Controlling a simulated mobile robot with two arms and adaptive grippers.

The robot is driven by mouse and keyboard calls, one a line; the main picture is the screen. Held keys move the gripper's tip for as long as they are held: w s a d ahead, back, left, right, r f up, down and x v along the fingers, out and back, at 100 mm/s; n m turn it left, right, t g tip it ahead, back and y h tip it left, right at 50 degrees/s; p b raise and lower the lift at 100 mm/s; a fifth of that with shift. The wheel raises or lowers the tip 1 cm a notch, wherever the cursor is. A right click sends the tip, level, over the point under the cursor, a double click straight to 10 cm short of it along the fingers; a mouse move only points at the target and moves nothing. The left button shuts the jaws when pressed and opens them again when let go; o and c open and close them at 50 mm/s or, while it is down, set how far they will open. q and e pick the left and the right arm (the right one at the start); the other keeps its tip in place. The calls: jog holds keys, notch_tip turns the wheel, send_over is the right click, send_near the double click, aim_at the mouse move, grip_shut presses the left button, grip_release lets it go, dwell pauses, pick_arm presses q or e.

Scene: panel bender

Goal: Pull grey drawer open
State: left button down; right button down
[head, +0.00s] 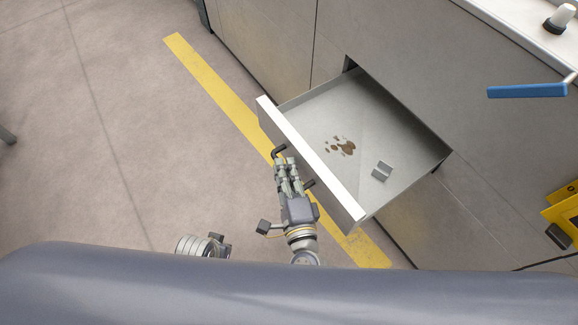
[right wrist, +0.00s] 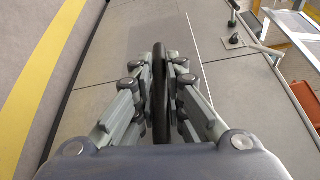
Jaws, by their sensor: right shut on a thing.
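The grey drawer (head: 310,110) stands pulled well out of the grey cabinet in the head view, with its white-topped front (head: 310,157) toward the lower left. Its dark bar handle (head: 279,151) sits on the outer face of that front. My right gripper (head: 284,166) is at the handle, shut on it; the fingers cover the handle's middle. In the right wrist view the dark handle (right wrist: 160,85) runs between the two fingers.
Inside the drawer lie a small grey bent metal piece (head: 382,171) and brown stains (head: 342,147). A yellow floor stripe (head: 215,90) runs beneath the drawer front. Open floor (head: 100,130) lies to the left. A blue handle (head: 527,91) and a yellow part (head: 563,212) are at the right.

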jog(key=c, duration=1.9)
grip_release()
jog(key=shift+s, duration=0.1)
jog(key=v, duration=1.2)
